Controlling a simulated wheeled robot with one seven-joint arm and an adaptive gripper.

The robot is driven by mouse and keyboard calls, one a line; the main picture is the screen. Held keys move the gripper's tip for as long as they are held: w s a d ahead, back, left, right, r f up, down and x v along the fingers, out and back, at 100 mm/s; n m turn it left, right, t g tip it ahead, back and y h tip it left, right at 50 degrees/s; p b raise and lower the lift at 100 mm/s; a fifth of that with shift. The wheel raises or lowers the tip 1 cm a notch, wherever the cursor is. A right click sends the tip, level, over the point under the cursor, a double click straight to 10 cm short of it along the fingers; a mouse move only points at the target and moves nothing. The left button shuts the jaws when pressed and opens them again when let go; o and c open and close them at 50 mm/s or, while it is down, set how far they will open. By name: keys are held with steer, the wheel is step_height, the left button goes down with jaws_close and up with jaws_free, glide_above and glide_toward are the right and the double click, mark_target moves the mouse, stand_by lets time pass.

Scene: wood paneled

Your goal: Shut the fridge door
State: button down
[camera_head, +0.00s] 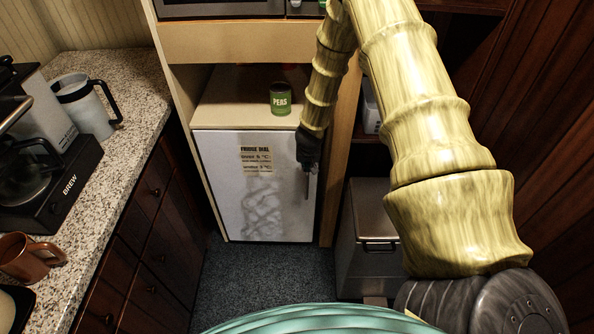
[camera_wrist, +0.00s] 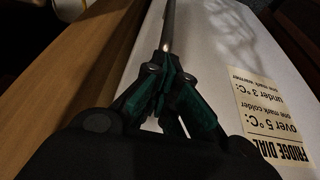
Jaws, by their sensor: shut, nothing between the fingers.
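The fridge door (camera_head: 232,200) is the white front of a small fridge in a wooden alcove. It looks flush with the fridge body or nearly so; I cannot tell whether a thin gap is left. A paper label reading "FRIDGE DIAL" (camera_head: 256,159) is on it. A slim vertical handle (camera_head: 307,187) runs near its right edge. My gripper (camera_head: 308,166) is shut and empty at the upper right of the door, by the handle. In the wrist view my shut fingers (camera_wrist: 168,80) point along the white door (camera_wrist: 215,60), near the handle rod (camera_wrist: 170,25); contact is unclear.
A green peas can (camera_head: 280,99) stands on top of the fridge. A granite counter (camera_head: 130,75) with a coffee maker, jug and mug is at the left. A grey bin (camera_head: 372,215) stands right of the fridge. The carpet (camera_head: 255,270) before the door is clear.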

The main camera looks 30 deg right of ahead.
steer(key=shift+s, duration=0.2)
steer(key=shift+s+a, duration=0.3)
steer(key=shift+s, duration=0.05)
steer(key=s+a+f+b+v, duration=0.1)
steer(key=s+b+v, duration=0.1)
steer(key=v, duration=0.9)
steer(key=shift+a, duration=0.25)
